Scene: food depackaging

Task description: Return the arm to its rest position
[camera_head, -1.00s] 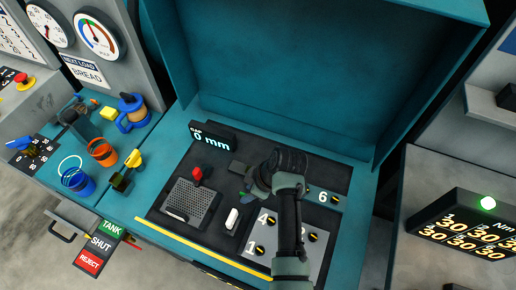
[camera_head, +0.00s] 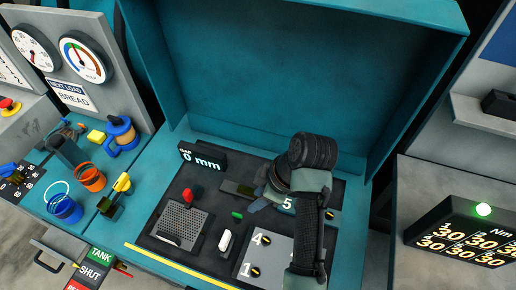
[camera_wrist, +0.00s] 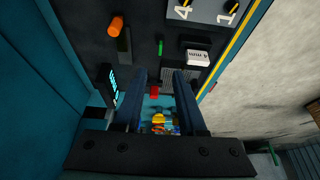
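My arm (camera_head: 308,235) rises from the lower right over the dark work panel (camera_head: 170,245), its dark wrist bent at the top. My gripper (camera_head: 258,199) points left above the panel. In the wrist view my gripper (camera_wrist: 160,76) shows two blue-grey fingers set apart with nothing held between them. Through the gap I see a red knob (camera_wrist: 155,91) and part of the grey grate below. The arm hides part of the numbered plate (camera_head: 268,248).
A teal hood stands behind and around the panel. A "0 mm" display (camera_head: 203,158), red knob (camera_head: 188,194) and white block (camera_head: 225,241) sit on the panel. Blue (camera_head: 65,208) and orange (camera_head: 91,178) cups stand left. A torque display (camera_head: 463,235) sits right.

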